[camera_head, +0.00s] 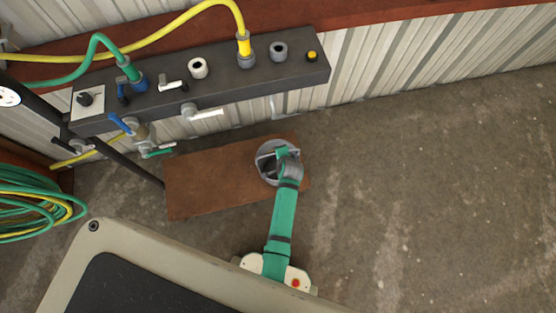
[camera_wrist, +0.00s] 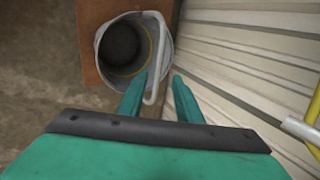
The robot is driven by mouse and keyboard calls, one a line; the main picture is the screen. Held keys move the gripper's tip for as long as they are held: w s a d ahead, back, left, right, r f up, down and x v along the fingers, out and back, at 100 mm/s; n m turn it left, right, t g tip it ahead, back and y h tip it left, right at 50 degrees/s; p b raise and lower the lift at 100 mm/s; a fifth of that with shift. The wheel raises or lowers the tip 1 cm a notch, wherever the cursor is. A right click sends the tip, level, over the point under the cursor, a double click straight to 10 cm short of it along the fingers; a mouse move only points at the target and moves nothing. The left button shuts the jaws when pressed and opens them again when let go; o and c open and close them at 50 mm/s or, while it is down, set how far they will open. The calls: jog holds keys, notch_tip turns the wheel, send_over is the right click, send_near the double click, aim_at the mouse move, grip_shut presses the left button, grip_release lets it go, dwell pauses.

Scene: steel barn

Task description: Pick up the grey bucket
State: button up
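The grey bucket (camera_head: 262,164) stands upright on the right end of a brown board (camera_head: 205,183), mostly under my gripper (camera_head: 283,153) in the head view. In the wrist view, the bucket (camera_wrist: 101,48) shows its open mouth and dark, empty-looking inside. Its light grey handle (camera_wrist: 161,45) rises on the right side and comes down toward my gripper (camera_wrist: 159,79). The two green fingers are apart, with the lower part of the handle showing between them, close to the left finger. I cannot tell whether they touch it.
A dark manifold (camera_head: 225,88) with valves and hoses hangs on the ribbed wall behind the board. A coiled green and yellow hose (camera_head: 35,205) is at the left. The concrete floor (camera_head: 440,190) on the right is clear.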

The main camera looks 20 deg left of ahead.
jog(key=shift+x, duration=4.85)
jog(key=shift+s, duration=0.15)
grip_shut()
jog(key=shift+d, duration=0.15)
